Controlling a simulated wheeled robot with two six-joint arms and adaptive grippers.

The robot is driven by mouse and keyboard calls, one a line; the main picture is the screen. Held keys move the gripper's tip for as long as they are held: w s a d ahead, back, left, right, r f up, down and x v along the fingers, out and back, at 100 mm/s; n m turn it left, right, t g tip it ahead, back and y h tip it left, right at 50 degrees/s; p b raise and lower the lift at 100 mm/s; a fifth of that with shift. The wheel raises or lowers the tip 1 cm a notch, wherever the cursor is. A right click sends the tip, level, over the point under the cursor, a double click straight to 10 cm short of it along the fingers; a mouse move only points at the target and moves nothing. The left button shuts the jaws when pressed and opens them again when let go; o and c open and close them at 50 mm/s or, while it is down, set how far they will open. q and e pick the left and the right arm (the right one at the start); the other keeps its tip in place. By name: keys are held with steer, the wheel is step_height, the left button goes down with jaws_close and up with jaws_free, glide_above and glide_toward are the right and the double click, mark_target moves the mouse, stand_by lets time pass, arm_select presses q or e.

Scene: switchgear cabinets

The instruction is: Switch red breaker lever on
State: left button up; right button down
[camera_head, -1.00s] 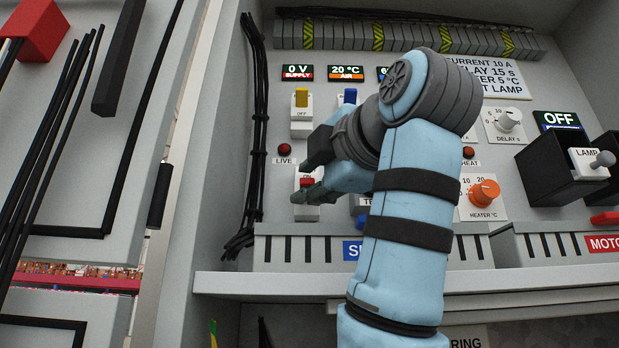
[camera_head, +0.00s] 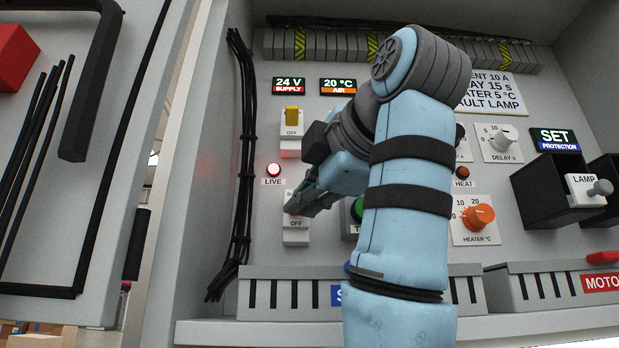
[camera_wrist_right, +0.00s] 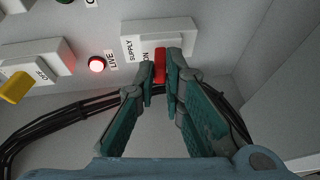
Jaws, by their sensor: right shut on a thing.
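The red breaker lever (camera_wrist_right: 160,63) shows in the right wrist view between the fingertips of my right gripper (camera_wrist_right: 161,78), which is shut on it. The lever sits on a white breaker body (camera_wrist_right: 178,40) marked SUPPLY and ON. In the head view my right gripper (camera_head: 294,204) comes in from the right and hides most of the lever. The lower part of the breaker (camera_head: 296,232) with the word OFF shows below the fingers. The LIVE lamp (camera_head: 273,170) glows red, and the supply display (camera_head: 289,85) reads 24 V. My left gripper is not in view.
A yellow-lever breaker (camera_head: 291,128) is above the gripper. A green button (camera_head: 357,209) and an orange heater knob (camera_head: 478,217) lie to the right. Black cables (camera_head: 242,160) run down the left side. A grey slotted duct (camera_head: 290,293) runs below. A SET display (camera_head: 555,140) is at right.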

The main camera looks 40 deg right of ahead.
steer(key=g+p, duration=0.1)
steer(key=p, duration=0.1)
steer(key=r+m+g+y+p, duration=0.1)
steer(key=g+p, duration=0.1)
steer(key=shift+w+d+r, duration=0.1)
steer(key=shift+w+r, duration=0.15)
stand_by(0.3)
steer(key=c, duration=1.8)
jaws_free()
steer(key=shift+f, duration=0.1)
steer(key=shift+c, duration=0.2)
steer(key=shift+o, duration=0.8)
steer(key=shift+w, duration=0.5)
steer(key=shift+s, duration=0.3)
